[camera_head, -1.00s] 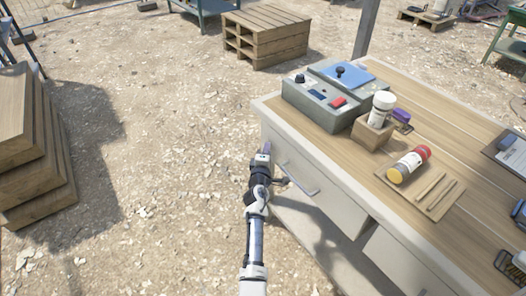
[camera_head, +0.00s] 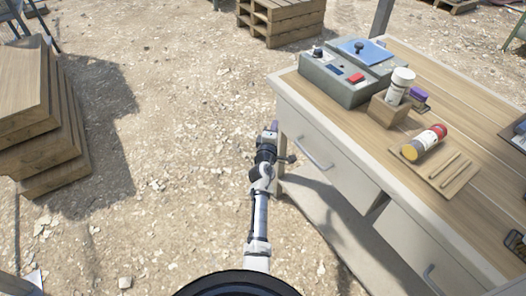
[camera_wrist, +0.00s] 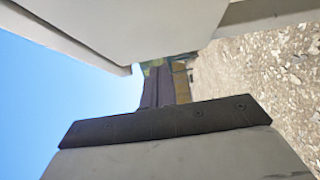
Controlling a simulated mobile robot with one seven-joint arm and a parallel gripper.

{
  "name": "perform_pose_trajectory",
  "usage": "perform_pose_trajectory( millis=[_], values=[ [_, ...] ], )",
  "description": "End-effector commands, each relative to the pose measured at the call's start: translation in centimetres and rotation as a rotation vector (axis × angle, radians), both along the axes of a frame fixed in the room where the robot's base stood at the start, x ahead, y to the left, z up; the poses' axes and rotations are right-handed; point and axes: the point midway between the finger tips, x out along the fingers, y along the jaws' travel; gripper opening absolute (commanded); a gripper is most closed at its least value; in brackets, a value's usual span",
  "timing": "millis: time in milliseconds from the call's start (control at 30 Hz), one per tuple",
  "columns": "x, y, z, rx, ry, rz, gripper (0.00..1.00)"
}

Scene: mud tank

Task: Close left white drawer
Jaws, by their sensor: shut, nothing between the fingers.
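The left white drawer (camera_head: 328,158) is at the left end of the workbench's front and has a grey bar handle (camera_head: 314,152). A dark gap shows at its right edge, so its front seems to stand slightly out; how far I cannot tell. My gripper (camera_head: 274,126) is shut and empty, beside the bench's left front corner, left of the handle. It does not hold the handle. In the wrist view my dark fingers (camera_wrist: 158,88) lie close to a pale panel (camera_wrist: 150,25) that fills the top; I cannot tell if they touch.
The wooden benchtop (camera_head: 462,135) carries a grey control box (camera_head: 345,82), a bottle in a wooden holder (camera_head: 389,109) and a red-yellow cylinder (camera_head: 425,142). A right drawer (camera_head: 415,240) adjoins. Stacked timber (camera_head: 40,110) stands left and a pallet stack (camera_head: 285,18) behind. Gravel between is clear.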

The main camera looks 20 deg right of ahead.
Motion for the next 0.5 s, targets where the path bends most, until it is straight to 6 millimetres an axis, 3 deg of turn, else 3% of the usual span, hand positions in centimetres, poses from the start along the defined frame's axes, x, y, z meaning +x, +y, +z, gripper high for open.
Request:
perform_pose_trajectory(
  millis=[500],
  values=[
    [-7.7,4.4,-0.2,0.000,0.001,0.006,0.00]
  ],
)
